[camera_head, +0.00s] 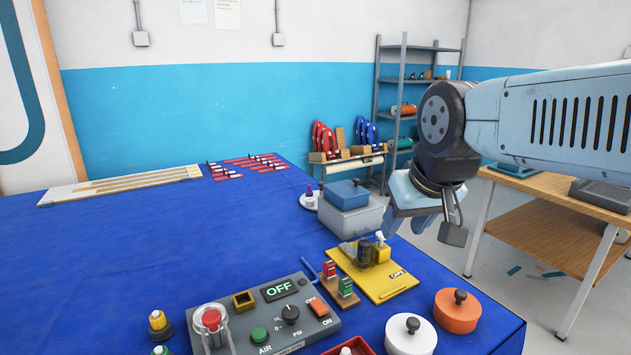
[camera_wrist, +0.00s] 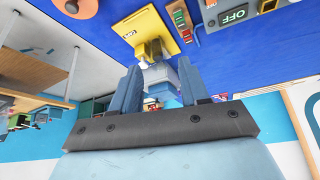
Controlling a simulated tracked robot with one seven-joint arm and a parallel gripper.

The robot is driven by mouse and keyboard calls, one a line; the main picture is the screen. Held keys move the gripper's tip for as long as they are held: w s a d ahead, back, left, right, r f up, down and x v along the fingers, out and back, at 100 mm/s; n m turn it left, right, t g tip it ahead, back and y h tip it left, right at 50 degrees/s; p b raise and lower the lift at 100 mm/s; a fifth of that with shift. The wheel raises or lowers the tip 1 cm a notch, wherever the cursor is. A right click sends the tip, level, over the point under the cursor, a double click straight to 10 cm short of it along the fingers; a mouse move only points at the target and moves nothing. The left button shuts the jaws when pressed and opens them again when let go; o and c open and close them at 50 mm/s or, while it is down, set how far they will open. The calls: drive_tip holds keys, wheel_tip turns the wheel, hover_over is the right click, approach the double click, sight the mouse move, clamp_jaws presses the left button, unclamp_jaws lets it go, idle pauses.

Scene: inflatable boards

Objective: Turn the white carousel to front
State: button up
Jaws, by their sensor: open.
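The white carousel (camera_head: 402,343) is a round white drum with a black knob on top, at the front right of the blue table. Its lower edge is cut off by the picture, and which way it faces cannot be told. An orange drum (camera_head: 458,313) of the same form stands right beside it and also shows in the wrist view (camera_wrist: 80,8). My gripper (camera_head: 418,218) is open and empty, raised beyond the carousel near the table's right edge, clear of it. Its two fingers (camera_wrist: 160,82) point forward in the wrist view.
A yellow board (camera_head: 375,280) with small bottles lies behind the carousel. A grey control panel (camera_head: 270,315) reading OFF stands to its left, with red and green blocks (camera_head: 338,287) near. A grey box with a blue lid (camera_head: 347,194) stands farther back. The table's left is mostly clear.

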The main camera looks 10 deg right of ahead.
drive_tip(key=shift+o, duration=1.1)
drive_tip(key=shift+w+r, duration=0.35)
drive_tip(key=shift+w, duration=0.1)
drive_tip(key=w+r, duration=0.5)
drive_tip(key=w, duration=0.7)
drive_tip(key=m+g, duration=0.1)
hover_over(322, 183)
drive_tip(key=s, duration=0.5)
wheel_tip(322, 183, down, 11)
drive_tip(key=shift+h, duration=0.3)
drive_tip(key=x, duration=1.3)
drive_tip(key=shift+s+a+f, duration=0.15)
drive_tip(key=shift+s+a, duration=0.1)
drive_tip(key=shift+a, duration=0.15)
clamp_jaws()
